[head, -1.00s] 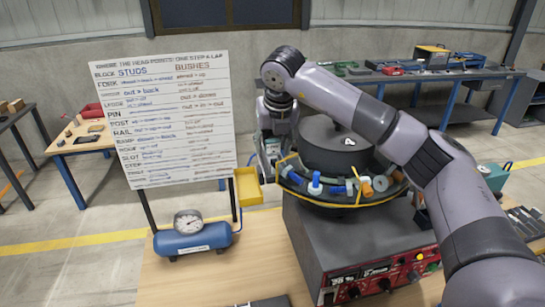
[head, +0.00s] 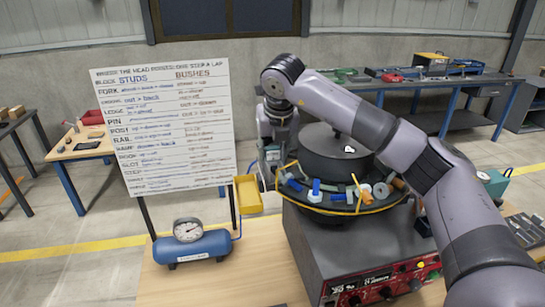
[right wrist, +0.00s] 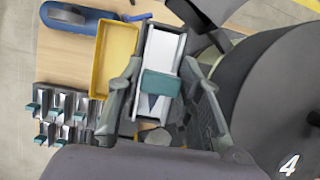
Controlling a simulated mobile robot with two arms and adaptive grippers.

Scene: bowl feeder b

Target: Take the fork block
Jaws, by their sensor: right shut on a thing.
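My right gripper (right wrist: 161,72) is shut on a teal block (right wrist: 160,84) in the right wrist view. The block has a dark pointed part below its teal top. A bright metal chute (right wrist: 162,50) lies behind it. I cannot tell for sure from its shape that this is the fork block. In the head view my right gripper (head: 270,168) hangs at the left side of the feeder bowl (head: 330,207), and the block is too small to make out. Several similar teal-topped pieces sit in a rack (right wrist: 66,116) at the lower left of the wrist view. My left gripper is not in view.
A yellow tray (head: 248,194) is beside the right gripper, left of the bowl. A blue air tank with a gauge (head: 192,248) and a written board (head: 165,130) stand to the left. The feeder's control box (head: 375,275) is below the bowl. The front left tabletop is bare.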

